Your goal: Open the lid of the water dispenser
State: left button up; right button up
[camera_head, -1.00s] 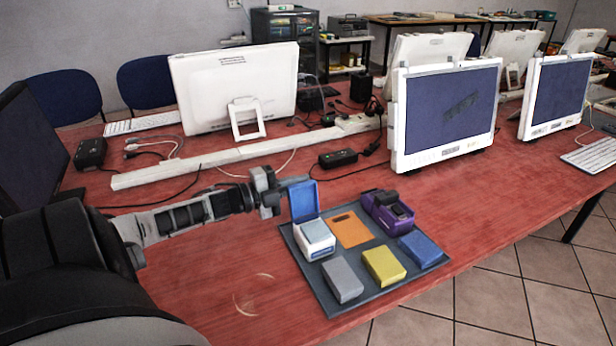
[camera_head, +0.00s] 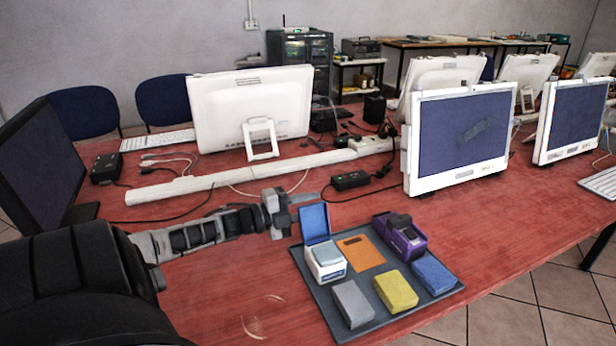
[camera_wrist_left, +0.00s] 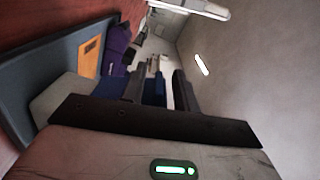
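The water dispenser (camera_head: 326,264) is a small white box at the back left corner of a dark tray (camera_head: 312,291). Its blue lid (camera_head: 315,222) stands upright at the back, so the dispenser is open. My left gripper (camera_head: 298,208) is just left of and behind the lid, close to it; I cannot tell whether it touches. In the left wrist view the two fingers (camera_wrist_left: 158,90) stand apart, with something dark blue showing between them; the dispenser is mostly hidden there. My right gripper is not in view.
The tray also holds an orange plate (camera_head: 361,252), a purple device (camera_head: 400,238), and grey (camera_head: 352,303), yellow (camera_head: 396,291) and blue (camera_head: 433,273) blocks. Monitors (camera_head: 252,108), a white cable duct (camera_head: 235,178) and cables lie behind.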

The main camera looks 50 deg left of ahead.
pick_arm(q)
jog(key=p+v, duration=0.1)
jog(key=v, duration=1.5)
jog(key=shift+d, duration=0.1)
